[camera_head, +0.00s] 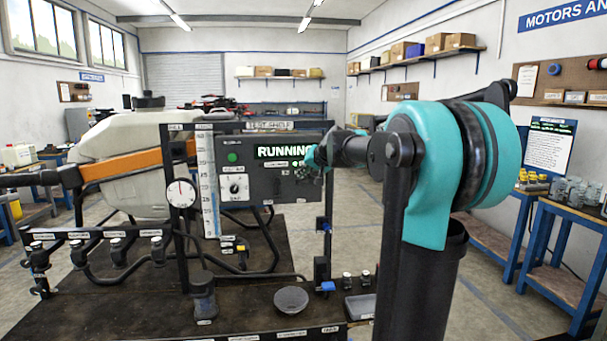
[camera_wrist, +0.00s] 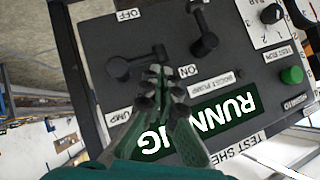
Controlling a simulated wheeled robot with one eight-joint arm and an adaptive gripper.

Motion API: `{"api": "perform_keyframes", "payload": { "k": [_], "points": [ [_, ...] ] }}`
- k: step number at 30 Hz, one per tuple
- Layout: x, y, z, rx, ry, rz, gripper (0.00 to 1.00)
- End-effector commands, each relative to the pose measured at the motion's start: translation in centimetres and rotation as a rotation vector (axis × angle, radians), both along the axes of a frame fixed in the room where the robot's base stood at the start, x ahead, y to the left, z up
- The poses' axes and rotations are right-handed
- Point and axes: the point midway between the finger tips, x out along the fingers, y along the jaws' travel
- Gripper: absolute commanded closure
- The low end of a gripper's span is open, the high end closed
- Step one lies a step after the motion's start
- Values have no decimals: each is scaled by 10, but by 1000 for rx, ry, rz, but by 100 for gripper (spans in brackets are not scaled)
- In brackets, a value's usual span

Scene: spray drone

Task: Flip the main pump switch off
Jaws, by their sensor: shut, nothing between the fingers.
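The dark control panel (camera_head: 225,158) stands at the middle in the head view, and it fills much of the wrist view (camera_wrist: 250,100), seen turned over. A black lever switch (camera_wrist: 118,68) sits at the panel's left in the wrist view, its arm pointing right. The label below it, ending in "PUMP" (camera_wrist: 120,115), is partly hidden. Signs "OFF" (camera_wrist: 129,14) and "ON" (camera_wrist: 188,71) are nearby. My gripper (camera_wrist: 158,72) is shut and empty, its tips close to this lever's end; contact cannot be told. In the head view my gripper (camera_head: 316,162) hides the switches.
A second lever switch (camera_wrist: 204,43), labelled "BOOST PUMP", stands close to the right of my fingers. The display (camera_wrist: 215,125) reads "RUNNING" in both views. A green button (camera_wrist: 291,75) and a black knob (camera_wrist: 271,14) lie further right. A gauge (camera_head: 181,193) stands beside the panel.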

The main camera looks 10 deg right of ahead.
Motion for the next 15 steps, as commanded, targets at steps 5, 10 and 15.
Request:
{"api": "perform_keyframes", "payload": {
  "k": [5, 10, 15],
  "points": [
    [0, 2, -1, -31, 0, 2, 100],
    [0, 3, -2, -62, 0, 1, 100],
    [0, 4, -4, -101, -1, 1, 100]
  ]
}}
